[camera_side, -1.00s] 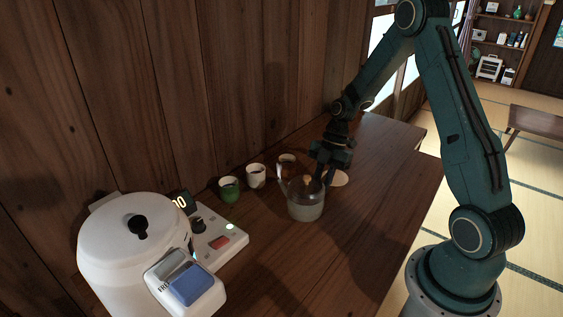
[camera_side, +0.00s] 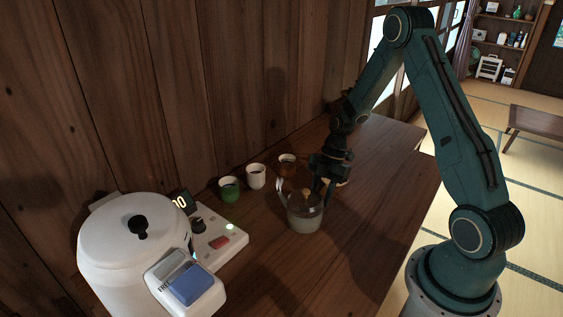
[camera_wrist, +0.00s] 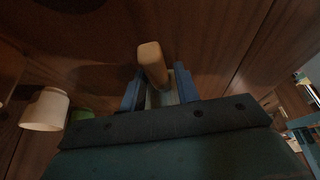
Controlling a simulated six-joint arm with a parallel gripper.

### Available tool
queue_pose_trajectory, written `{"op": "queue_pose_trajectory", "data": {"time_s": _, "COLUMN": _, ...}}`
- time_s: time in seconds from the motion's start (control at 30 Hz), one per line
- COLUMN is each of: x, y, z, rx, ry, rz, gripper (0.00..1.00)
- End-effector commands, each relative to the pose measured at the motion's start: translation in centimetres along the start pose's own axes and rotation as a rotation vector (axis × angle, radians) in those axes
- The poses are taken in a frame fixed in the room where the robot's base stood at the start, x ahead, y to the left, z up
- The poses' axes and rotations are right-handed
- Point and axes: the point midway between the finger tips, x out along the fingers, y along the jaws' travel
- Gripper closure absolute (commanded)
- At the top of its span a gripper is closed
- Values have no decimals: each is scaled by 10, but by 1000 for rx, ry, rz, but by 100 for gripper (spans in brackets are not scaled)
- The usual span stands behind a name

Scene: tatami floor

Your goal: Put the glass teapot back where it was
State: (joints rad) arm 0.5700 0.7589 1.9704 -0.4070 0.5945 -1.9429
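The glass teapot (camera_side: 305,216) is upright at the middle of the wooden counter, with a tan knob on top and a pale spout at its left. My gripper (camera_side: 324,188) reaches down at its right side and is shut on it. In the wrist view, the tan wooden piece (camera_wrist: 152,62) stands up at the blue fingers (camera_wrist: 158,92), with pale glass between them. The grip point itself is partly hidden. I cannot tell whether the teapot's base touches the counter. A pale round disc (camera_side: 343,183) lies behind my gripper, mostly hidden.
A green cup (camera_side: 229,190), a white cup (camera_side: 256,177) and a brown cup (camera_side: 287,166) stand left of and behind the teapot, near the wall. A white cooker-like appliance (camera_side: 135,250) and a control panel (camera_side: 215,235) are at left. The counter (camera_side: 385,190) is clear at right.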

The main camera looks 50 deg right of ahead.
Motion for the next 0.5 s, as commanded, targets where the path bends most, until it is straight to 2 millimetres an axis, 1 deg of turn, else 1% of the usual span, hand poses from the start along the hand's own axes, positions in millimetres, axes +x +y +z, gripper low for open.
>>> {"op": "queue_pose_trajectory", "data": {"time_s": 0.33, "x": 0, "y": 0, "z": 0, "rx": 0, "ry": 0, "rz": 0, "gripper": 60}}
{"op": "queue_pose_trajectory", "data": {"time_s": 0.5, "x": -5, "y": 0, "z": -1, "rx": 0, "ry": 0, "rz": 0, "gripper": 60}}
